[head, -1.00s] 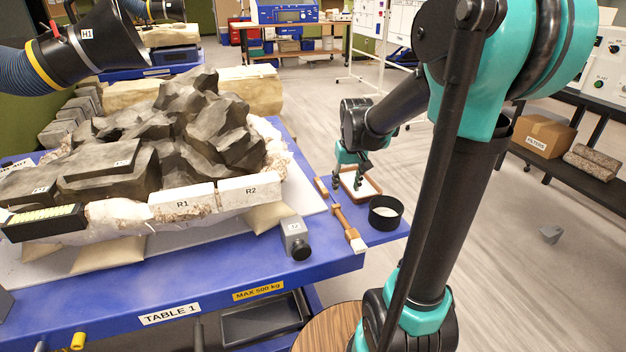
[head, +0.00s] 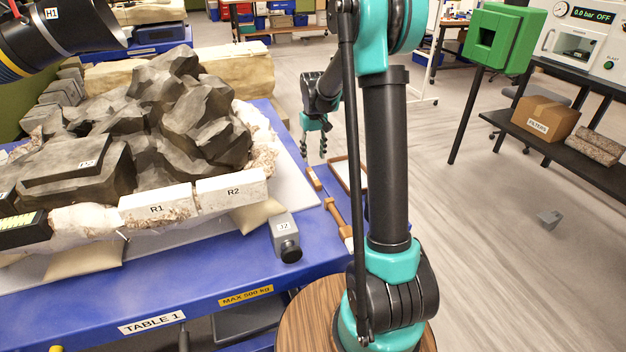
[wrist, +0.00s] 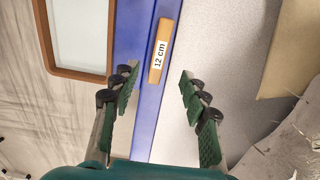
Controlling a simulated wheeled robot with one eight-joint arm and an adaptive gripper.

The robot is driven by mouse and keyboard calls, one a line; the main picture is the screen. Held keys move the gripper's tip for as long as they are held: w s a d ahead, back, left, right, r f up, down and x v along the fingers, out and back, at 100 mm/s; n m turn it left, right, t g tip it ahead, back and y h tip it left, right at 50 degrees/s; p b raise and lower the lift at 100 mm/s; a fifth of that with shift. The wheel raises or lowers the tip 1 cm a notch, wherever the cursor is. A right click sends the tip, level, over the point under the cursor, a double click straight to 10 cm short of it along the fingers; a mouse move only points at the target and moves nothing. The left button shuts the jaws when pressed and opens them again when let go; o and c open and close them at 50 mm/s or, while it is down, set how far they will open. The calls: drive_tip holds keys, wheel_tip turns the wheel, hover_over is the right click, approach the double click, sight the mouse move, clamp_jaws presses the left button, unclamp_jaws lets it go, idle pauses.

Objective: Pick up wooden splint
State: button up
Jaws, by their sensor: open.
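The wooden splint is a short flat strip labelled "12 cm" in the wrist view (wrist: 156,62). It lies on the blue table beside the edge of the pale grey board. In the head view the splint (head: 314,179) lies near the table's right side. My gripper (head: 313,150) is open and empty, pointing down above the splint's far end. In the wrist view my gripper (wrist: 158,82) has its green-padded fingers apart, with the near end of the splint showing between the fingertips. The fingers do not appear to touch it.
A wood-rimmed tray (wrist: 112,40) lies just left of the splint in the wrist view. A grey J2 block (head: 284,238) and the large rock (head: 150,130) stand left.

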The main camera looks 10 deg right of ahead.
sight(313, 176)
wheel_tip(313, 176, down, 9)
drive_tip(key=shift+w+f, duration=0.1)
drive_tip(key=shift+f, duration=0.1)
idle(0.4)
drive_tip(key=shift+c, duration=0.3)
clamp_jaws()
